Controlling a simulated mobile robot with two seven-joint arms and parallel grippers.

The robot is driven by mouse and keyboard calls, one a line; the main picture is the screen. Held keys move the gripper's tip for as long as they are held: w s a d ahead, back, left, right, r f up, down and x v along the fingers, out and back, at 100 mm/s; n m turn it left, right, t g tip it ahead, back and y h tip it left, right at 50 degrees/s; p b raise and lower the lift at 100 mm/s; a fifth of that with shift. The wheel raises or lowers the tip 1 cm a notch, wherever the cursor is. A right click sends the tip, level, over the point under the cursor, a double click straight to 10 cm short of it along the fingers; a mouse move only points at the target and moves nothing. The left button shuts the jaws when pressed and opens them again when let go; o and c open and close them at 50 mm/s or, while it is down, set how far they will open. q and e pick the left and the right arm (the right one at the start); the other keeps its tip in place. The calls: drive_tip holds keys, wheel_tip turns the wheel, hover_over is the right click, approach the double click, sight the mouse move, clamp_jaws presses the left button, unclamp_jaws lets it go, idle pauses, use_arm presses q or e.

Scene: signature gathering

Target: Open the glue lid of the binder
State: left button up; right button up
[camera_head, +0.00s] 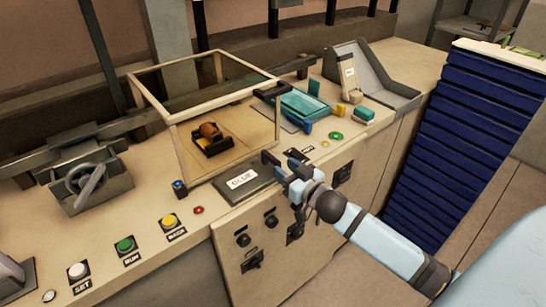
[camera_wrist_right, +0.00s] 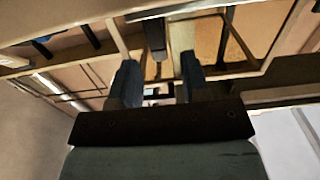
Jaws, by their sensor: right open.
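The glue lid (camera_head: 222,191) is a dark grey flat panel with a white GLUE label, lying shut on the front part of the binder's beige top (camera_head: 205,235). My right gripper (camera_head: 277,164) is at the lid's right end, its arm coming in from the lower right. Its jaws are open with nothing seen between them; whether a finger touches the lid I cannot tell. In the right wrist view the two dark fingers (camera_wrist_right: 157,80) stand apart before the beige machine. My left gripper is not in view.
A framed clear box (camera_head: 172,145) stands right behind the lid. Several buttons, including a yellow one (camera_head: 169,221) and a green one (camera_head: 125,244), line the front left. A teal tray (camera_head: 305,103) sits behind the gripper. A blue stack (camera_head: 470,110) stands at right.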

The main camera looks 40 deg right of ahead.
sight(279, 164)
drive_tip(key=w, duration=0.5)
drive_tip(key=shift+w+a+p, duration=0.25)
drive_tip(key=shift+w+p, duration=0.05)
clamp_jaws()
